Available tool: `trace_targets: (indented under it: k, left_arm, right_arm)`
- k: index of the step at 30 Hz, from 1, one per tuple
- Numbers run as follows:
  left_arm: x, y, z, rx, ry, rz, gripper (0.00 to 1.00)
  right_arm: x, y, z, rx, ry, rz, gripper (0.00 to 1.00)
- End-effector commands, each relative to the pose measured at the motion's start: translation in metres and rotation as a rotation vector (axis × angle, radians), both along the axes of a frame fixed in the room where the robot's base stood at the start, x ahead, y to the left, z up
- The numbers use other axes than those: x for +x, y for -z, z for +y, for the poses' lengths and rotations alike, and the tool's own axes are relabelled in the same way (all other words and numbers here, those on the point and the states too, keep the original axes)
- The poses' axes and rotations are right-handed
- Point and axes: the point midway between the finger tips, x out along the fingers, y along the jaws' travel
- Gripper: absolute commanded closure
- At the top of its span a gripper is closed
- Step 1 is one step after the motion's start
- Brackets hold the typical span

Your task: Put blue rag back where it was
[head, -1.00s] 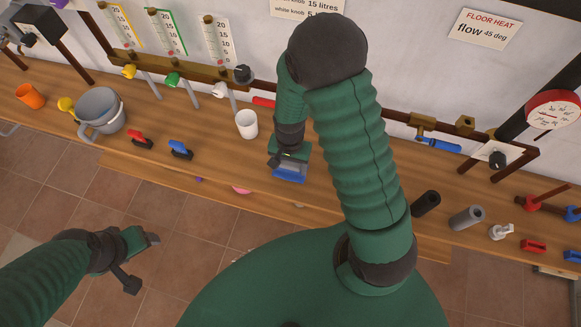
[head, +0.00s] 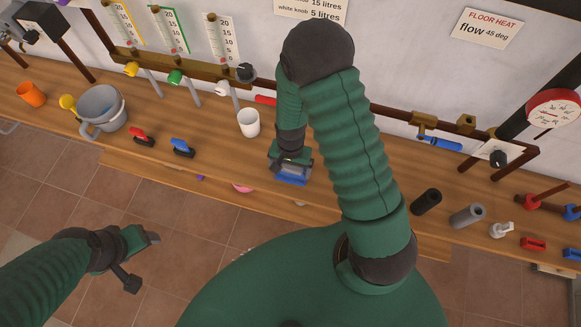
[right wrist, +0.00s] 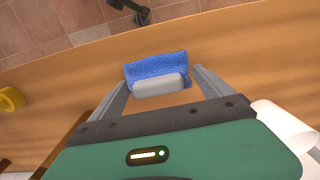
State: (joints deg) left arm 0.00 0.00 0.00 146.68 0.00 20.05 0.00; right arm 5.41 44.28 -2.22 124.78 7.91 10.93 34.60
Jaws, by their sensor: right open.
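The blue rag (head: 292,180) lies by the front edge of the wooden bench, partly hidden under my right gripper in the head view. In the right wrist view the blue rag (right wrist: 150,66) is a textured blue piece with a grey block against its near side. My right gripper (head: 291,168) is over it. In the right wrist view the fingers of my right gripper (right wrist: 160,78) are spread, one on each side of the rag and block. Whether they touch it is not clear. My left gripper (head: 143,262) is open and empty, in front of the bench over the tiled floor.
A white cup (head: 248,122) stands left of my right gripper. Farther left are a blue-handled tool (head: 182,147), a red-handled tool (head: 142,137), a grey bucket (head: 103,108) and an orange cup (head: 31,94).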

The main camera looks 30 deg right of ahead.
Motion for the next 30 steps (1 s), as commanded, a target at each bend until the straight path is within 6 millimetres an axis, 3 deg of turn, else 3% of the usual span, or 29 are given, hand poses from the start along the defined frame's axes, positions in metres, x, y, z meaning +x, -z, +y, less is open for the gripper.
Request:
trace_targets:
  k: [6,10,19,25,28,30]
  left_arm:
    - [0.0,-0.001,0.0,0.0,0.0,0.0,0.36]
    - [0.0,-0.001,0.0,0.0,0.0,0.0,0.36]
    - [0.0,-0.003,0.0,0.0,0.0,0.0,0.36]
    - [0.0,-0.004,0.0,0.0,0.0,0.0,0.36]
    - [0.0,-0.004,0.0,0.0,0.0,0.0,0.36]
    - [0.0,-0.004,0.0,0.0,0.0,0.0,0.36]
  right_arm:
    - [-0.001,-0.001,0.001,0.002,0.0,0.003,0.1]
    - [0.0,-0.014,0.001,0.0,-0.001,-0.001,0.1]
    - [0.001,-0.09,0.001,0.0,-0.002,-0.006,0.1]
    - [0.0,-0.12,0.001,0.001,-0.005,-0.002,0.1]
    - [-0.006,-0.137,0.01,0.0,-0.144,-0.042,0.1]
    - [-0.017,-0.155,0.023,-0.014,-0.36,-0.1,0.1]
